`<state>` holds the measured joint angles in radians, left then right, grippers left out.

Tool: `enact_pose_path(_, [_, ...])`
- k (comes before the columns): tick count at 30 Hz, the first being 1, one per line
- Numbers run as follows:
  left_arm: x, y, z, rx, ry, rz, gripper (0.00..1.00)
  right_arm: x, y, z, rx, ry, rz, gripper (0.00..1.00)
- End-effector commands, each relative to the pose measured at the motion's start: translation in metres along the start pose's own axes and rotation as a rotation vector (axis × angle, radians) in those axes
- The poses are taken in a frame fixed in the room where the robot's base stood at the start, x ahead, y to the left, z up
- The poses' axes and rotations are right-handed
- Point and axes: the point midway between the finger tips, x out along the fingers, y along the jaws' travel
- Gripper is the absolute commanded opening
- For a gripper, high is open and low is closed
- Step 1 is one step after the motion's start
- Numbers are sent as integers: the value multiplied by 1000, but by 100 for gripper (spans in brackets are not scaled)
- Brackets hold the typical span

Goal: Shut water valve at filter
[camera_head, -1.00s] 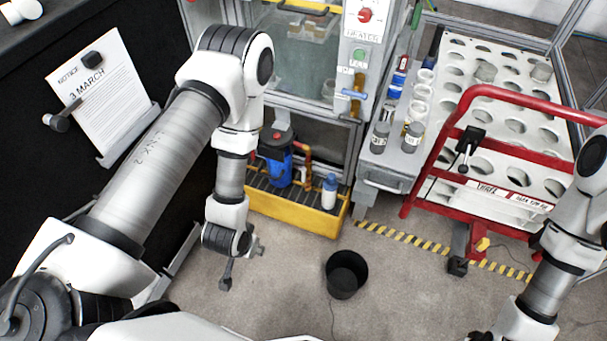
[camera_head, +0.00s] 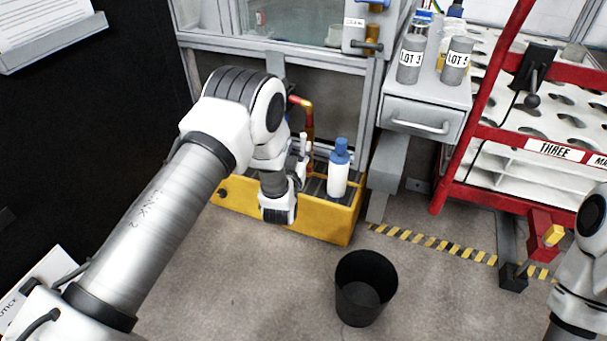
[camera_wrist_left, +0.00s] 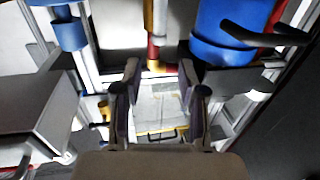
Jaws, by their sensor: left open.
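The blue filter housing (camera_wrist_left: 225,40) is large at the upper right of the wrist view; in the head view my left arm hides it. A red and brass-coloured pipe (camera_head: 307,115) rises behind my left wrist, and it also shows at the top middle of the wrist view (camera_wrist_left: 154,45). I cannot make out the valve handle clearly. My left gripper (camera_wrist_left: 160,98) is open and its fingers look empty, with the pipe beyond and between them. In the head view it is mostly hidden by my wrist, over the yellow tray (camera_head: 330,225). My right gripper is out of view.
A white bottle with a blue cap (camera_head: 339,170) stands in the tray, right of my wrist. A black bin (camera_head: 365,288) is on the floor in front. A drawer unit (camera_head: 425,112) and red-framed cart (camera_head: 475,130) stand to the right.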

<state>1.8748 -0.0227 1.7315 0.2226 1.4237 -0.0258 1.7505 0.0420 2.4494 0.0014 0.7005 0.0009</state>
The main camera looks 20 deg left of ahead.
Motion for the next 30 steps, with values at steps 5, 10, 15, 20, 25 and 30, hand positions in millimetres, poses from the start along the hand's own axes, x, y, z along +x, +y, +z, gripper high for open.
enact_pose_path(5, [3, 2, 30, -2, 10, 2, 41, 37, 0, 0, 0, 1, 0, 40])
enact_pose_path(10, [21, 1, 29, -2, 12, 1, 41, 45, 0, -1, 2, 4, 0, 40])
enact_pose_path(15, [55, 1, 30, -2, 10, 1, 41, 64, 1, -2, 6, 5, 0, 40])
enact_pose_path(20, [76, 2, 28, -2, 8, 2, 41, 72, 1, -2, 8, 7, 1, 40])
enact_pose_path(25, [80, 2, 25, -1, 6, 2, 41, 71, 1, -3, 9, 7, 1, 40])
enact_pose_path(30, [80, 2, 25, -1, 6, 2, 16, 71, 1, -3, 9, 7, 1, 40])
